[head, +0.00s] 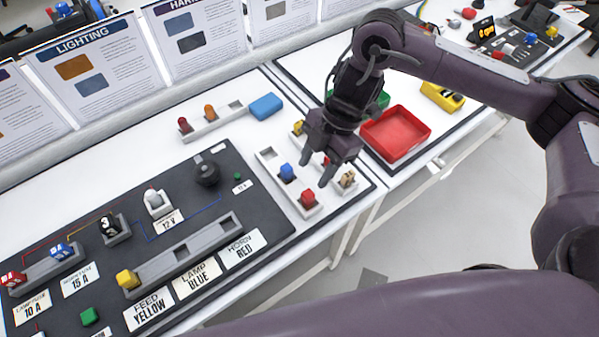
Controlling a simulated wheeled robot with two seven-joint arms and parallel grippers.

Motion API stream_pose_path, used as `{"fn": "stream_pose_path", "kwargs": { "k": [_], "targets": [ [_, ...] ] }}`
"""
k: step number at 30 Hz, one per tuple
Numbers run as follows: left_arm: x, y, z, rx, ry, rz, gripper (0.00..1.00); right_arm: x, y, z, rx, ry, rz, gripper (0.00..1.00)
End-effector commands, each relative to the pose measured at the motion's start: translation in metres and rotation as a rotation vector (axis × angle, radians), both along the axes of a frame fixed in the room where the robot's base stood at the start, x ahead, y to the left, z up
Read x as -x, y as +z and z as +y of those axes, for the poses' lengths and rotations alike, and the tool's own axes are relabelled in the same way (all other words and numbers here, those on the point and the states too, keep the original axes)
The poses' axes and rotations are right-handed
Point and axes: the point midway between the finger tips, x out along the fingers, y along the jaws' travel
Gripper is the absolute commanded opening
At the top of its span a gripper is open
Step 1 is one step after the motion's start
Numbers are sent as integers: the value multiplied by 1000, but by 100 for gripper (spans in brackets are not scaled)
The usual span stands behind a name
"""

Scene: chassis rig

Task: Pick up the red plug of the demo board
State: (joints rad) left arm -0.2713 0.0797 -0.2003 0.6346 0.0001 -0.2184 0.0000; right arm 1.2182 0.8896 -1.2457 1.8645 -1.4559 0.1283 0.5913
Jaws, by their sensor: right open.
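The demo board (215,205) is a dark panel at the left, with a grey socket strip (190,255) above cards reading feed yellow, lamp blue and horn red. A yellow plug (127,280) sits at the strip's left end. A red plug (308,198) stands at the near end of a pale slotted holder (268,157) right of the board, with a blue plug (287,172) behind it. My right gripper (316,172) is open, pointing down above the holders, just behind the red plug and apart from it. Another small red piece is partly hidden by its fingers. My left gripper is out of view.
A second holder has a yellow piece (298,128) and a tan piece (347,179) close by the right gripper. A red bin (396,134) stands to the right. A blue block (266,106) lies behind. The table's front edge is near.

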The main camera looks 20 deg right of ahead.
Motion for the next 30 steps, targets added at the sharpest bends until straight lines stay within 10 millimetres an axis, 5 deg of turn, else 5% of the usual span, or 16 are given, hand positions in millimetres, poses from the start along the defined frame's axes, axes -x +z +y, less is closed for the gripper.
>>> {"fn": "stream_pose_path", "kwargs": {
  "k": [4, 12, 23, 28, 30],
  "targets": [
    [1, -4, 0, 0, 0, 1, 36, 3, -13, 2, 4, -3, 11, 47],
    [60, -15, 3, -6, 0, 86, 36, 11, -42, 12, 2, -2, 11, 47],
    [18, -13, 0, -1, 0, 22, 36, 16, -71, 23, 3, -1, 4, 47],
    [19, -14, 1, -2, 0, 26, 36, 15, -71, 22, 3, -1, 4, 46],
    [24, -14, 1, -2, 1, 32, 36, 15, -71, 22, 3, -1, 4, 37]
  ]
}}
